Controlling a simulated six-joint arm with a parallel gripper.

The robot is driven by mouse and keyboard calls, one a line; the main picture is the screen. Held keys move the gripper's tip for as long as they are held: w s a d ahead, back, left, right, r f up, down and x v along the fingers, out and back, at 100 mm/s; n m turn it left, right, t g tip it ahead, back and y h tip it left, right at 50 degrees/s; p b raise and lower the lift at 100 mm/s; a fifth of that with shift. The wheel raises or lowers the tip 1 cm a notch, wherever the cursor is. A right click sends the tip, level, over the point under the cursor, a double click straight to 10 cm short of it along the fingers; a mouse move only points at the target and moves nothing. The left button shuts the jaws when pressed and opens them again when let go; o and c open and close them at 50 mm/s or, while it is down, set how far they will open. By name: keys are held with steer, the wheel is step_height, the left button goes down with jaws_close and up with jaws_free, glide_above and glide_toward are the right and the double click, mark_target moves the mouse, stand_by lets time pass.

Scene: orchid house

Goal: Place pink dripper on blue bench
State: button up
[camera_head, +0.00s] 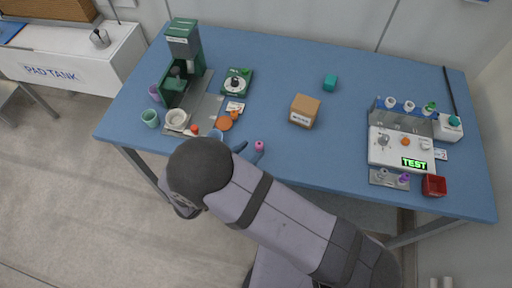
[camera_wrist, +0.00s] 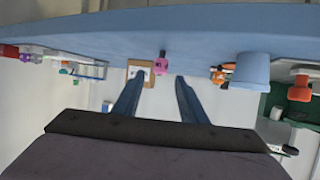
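The pink dripper (camera_head: 259,146) is a small pink piece near the front edge of the blue bench (camera_head: 300,155). In the wrist view, which shows the scene upside down, the pink dripper (camera_wrist: 160,64) appears against the bench surface (camera_wrist: 200,28). My gripper (camera_wrist: 159,78) is open, its two blue-grey fingers apart with nothing held. The dripper shows in line with the gap, just beyond the fingertips. In the head view my gripper (camera_head: 249,151) is low at the bench's front edge, close beside the dripper, partly hidden by my arm.
A blue cup (camera_head: 216,136) stands left of my gripper, with an orange disc (camera_head: 225,123) and green machine (camera_head: 184,45) beyond. A cardboard box (camera_head: 304,110) is farther back. A device reading TEST (camera_head: 390,148) and a red container (camera_head: 434,186) stand right. The bench's centre right is clear.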

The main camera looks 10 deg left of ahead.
steer(key=b+v, duration=0.1)
steer(key=v, duration=0.5)
steer(key=shift+a, duration=0.1)
steer(key=w+d+r+n+g+y, duration=0.1)
steer(key=w+r+g+y, duration=0.1)
steer(key=w+y, duration=0.35)
steer(key=w+d+r+n+g+y, duration=0.1)
steer(key=w+r+g+y, duration=0.15)
steer(key=w, duration=0.65)
steer(key=s+d+g+h, duration=0.1)
steer(key=s+d+g, duration=0.1)
steer(key=s+d, duration=0.3)
steer(key=s+d+n+g+h, duration=0.1)
steer(key=s+d+g, duration=0.2)
steer(key=d, duration=1)
steer(key=s+d+r+n+g+h, duration=0.1)
steer(key=s+d+g, duration=0.2)
steer(key=s+d, duration=0.6)
steer(key=shift+s+d, duration=0.2)
